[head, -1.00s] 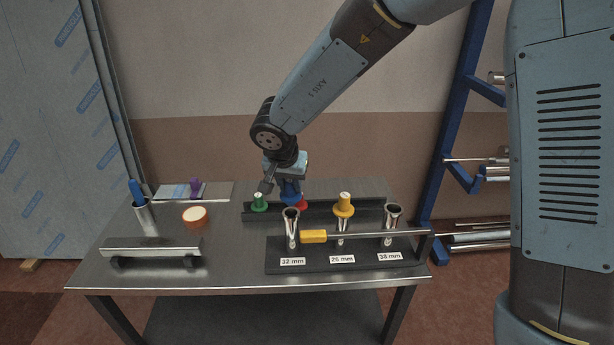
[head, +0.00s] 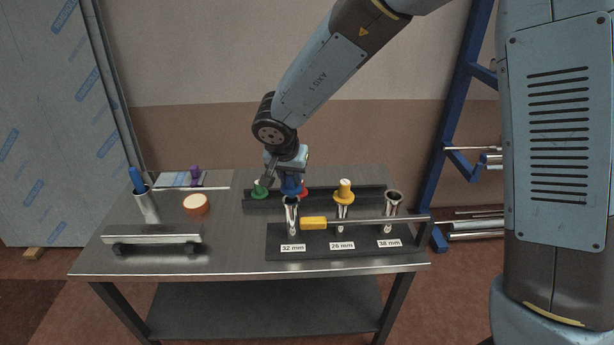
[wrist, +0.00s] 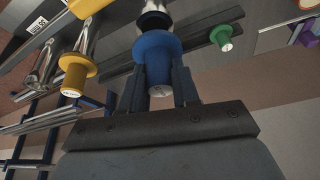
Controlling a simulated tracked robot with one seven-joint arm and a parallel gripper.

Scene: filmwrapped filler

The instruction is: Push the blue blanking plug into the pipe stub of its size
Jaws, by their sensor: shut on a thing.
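My gripper (head: 289,176) is shut on the blue plug (head: 290,186), whose wide blue collar (wrist: 157,48) shows between the fingers in the wrist view. The plug is at the mouth of the metal pipe stub (head: 291,213) labelled 32 mm. In the wrist view that stub's rim (wrist: 153,19) shows just beyond the collar. I cannot tell whether the plug touches or has entered it. The 38 mm stub (head: 393,203) is open and empty.
A green plug (head: 260,190) and a partly hidden red plug (head: 304,188) are at the dark rail (head: 365,197) behind. An orange tape roll (head: 195,204) and a cup with a blue item (head: 146,205) are left.

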